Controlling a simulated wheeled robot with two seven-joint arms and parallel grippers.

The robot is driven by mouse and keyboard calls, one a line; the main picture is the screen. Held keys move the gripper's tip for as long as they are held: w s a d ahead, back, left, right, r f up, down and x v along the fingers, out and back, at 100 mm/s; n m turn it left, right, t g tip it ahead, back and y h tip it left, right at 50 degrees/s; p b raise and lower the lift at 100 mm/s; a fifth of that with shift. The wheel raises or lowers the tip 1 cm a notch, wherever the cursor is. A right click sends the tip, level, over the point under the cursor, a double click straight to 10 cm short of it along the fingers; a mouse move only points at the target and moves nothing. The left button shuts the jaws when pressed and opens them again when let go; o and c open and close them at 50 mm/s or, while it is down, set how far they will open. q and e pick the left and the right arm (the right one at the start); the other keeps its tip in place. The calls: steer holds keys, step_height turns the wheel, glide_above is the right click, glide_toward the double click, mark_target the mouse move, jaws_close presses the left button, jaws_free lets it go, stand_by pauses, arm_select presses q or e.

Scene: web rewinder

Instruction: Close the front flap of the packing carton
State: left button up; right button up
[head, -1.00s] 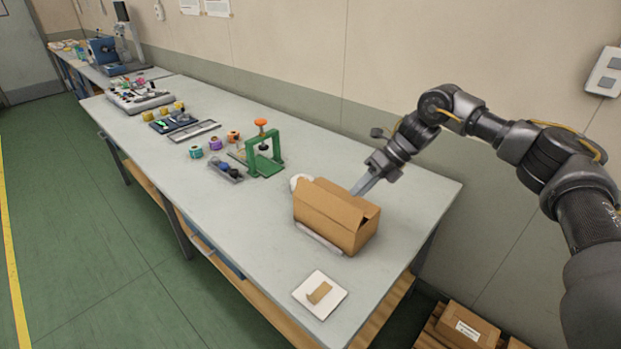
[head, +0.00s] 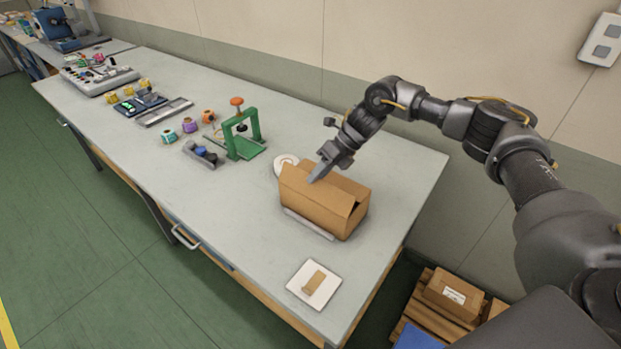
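The brown packing carton (head: 318,211) stands near the right end of the grey workbench. Its top looks largely covered by flaps, with a small dark gap at the right end. I cannot tell clearly how far the front flap lies down. My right gripper (head: 318,173) reaches in from the right, its fingers pointing down at the far left part of the carton's top. The fingers look together as one narrow wedge, with nothing seen between them. Whether they touch the cardboard I cannot tell. My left gripper is out of view.
A white tape roll (head: 285,162) lies behind the carton. A green press (head: 241,136) stands to its left. A white pad with a brown piece (head: 314,285) lies in front. Boxes on a pallet (head: 452,295) sit on the floor at right.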

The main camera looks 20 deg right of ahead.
mark_target(314, 189)
steer(key=shift+p+x, duration=0.3)
steer(key=shift+x, duration=1.25)
jaws_close()
